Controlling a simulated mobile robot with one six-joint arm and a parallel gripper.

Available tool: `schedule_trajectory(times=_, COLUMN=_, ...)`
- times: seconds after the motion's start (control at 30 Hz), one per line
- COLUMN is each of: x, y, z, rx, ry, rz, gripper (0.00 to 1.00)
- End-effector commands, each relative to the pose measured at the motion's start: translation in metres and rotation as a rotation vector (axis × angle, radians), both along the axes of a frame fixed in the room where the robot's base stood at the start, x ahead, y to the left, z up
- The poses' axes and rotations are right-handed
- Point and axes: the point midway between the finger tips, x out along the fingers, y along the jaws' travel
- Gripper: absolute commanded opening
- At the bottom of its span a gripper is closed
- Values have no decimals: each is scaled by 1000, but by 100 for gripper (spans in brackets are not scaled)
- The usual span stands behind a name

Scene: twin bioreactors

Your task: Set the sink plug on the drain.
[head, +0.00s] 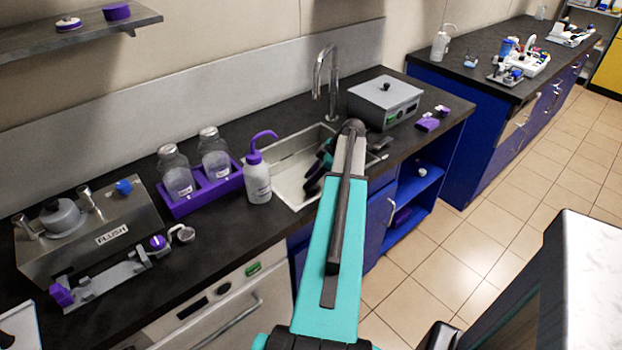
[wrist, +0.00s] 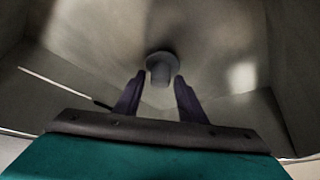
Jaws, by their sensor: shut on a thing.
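My gripper (wrist: 160,92) reaches down into the sink (wrist: 215,45), and its two dark fingers are shut on the grey, round sink plug (wrist: 161,68) at their tips. In the head view my gripper (head: 316,172) shows as a dark and teal shape inside the pale sink basin (head: 288,181), partly behind my arm. The plug cannot be made out in that view. The drain is not visible in either view. I cannot tell whether the plug touches the sink floor.
A curved tap (head: 324,75) stands behind the sink. A purple-capped wash bottle (head: 257,180) stands at the sink's left edge, beside two jars in a purple rack (head: 203,192). A grey box (head: 384,102) is on the counter to the right. The sink walls close in around my gripper.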

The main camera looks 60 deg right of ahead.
Motion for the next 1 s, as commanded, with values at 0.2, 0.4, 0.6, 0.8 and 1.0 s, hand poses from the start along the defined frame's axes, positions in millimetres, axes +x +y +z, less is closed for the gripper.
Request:
schedule_trajectory(times=0.2, x=0, y=0, z=-8, rx=-1, ry=0, rz=-1, gripper=11)
schedule_trajectory(times=0.4, x=-1, y=0, z=-9, rx=0, ry=1, rz=-1, gripper=43)
schedule_trajectory(times=0.6, x=-1, y=0, z=-8, rx=0, ry=0, rz=-1, gripper=58)
schedule_trajectory(times=0.8, x=-1, y=0, z=-8, rx=0, ry=0, rz=-1, gripper=58)
schedule_trajectory(times=1.0, x=-4, y=-2, z=-2, rx=-1, ry=0, rz=-2, gripper=58)
